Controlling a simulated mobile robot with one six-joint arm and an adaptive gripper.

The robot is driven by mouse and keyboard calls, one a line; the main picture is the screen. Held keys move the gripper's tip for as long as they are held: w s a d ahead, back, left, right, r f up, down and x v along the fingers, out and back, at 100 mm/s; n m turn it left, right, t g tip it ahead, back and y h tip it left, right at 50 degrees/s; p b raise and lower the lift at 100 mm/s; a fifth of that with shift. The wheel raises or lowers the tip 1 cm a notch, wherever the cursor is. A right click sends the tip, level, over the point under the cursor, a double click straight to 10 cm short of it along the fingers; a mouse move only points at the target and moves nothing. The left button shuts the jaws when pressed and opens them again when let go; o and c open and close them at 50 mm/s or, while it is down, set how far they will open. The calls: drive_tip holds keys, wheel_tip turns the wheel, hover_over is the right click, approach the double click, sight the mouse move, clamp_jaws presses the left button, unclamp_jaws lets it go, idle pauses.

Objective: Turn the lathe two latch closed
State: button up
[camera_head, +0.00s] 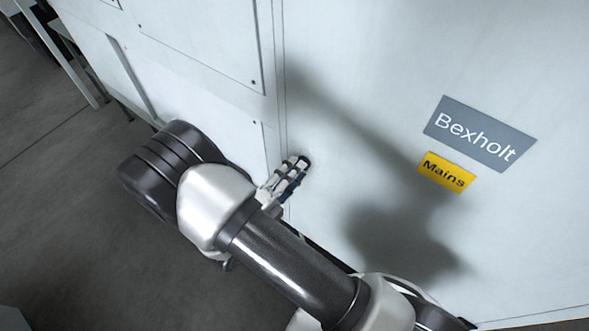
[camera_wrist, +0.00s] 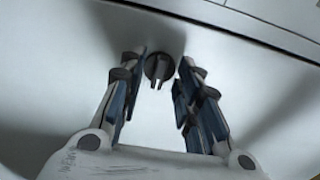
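A small dark round latch (camera_wrist: 158,68) with a raised grip sits on a pale cabinet panel, in the wrist view's upper middle. My gripper (camera_wrist: 159,82) is open, with one finger on each side of the latch. A gap shows between each finger and the latch, so I see no grip on it. In the head view the latch (camera_head: 304,161) is a dark spot at the fingertips of my gripper (camera_head: 297,167), close to the panel edge. My fingers partly hide it there.
The pale cabinet (camera_head: 350,70) fills the right, with a grey "Bexholt" sign (camera_head: 480,134) and a yellow "Mains" label (camera_head: 447,172). A vertical seam runs just left of the latch. Dark floor (camera_head: 60,200) lies open at the left, with a table leg (camera_head: 78,75) at the upper left.

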drive_tip(key=v, duration=1.1)
drive_tip(key=shift+s, duration=0.15)
drive_tip(key=shift+a, duration=0.1)
drive_tip(key=s+d+r+m+g+b, duration=0.1)
drive_tip(key=d+m+g+b, duration=1.05)
drive_tip(key=m, duration=0.75)
drive_tip(key=s+d+f+m+t+y+b, duration=0.1)
drive_tip(key=s+d+m+y+b, duration=0.3)
drive_tip(key=m, duration=0.9)
drive_tip(key=s+d+f+m+t+y+b, duration=0.1)
drive_tip(key=s+d+f+m+y+b, duration=0.1)
drive_tip(key=s+d+m+y+b, duration=0.2)
drive_tip(key=s+m+y+b, duration=0.1)
drive_tip(key=m+y+b, duration=0.2)
drive_tip(key=m+b, duration=0.3)
drive_tip(key=shift+d+f+m, duration=0.35)
drive_tip(key=shift+d+m, duration=0.05)
drive_tip(key=shift+m, duration=1.9)
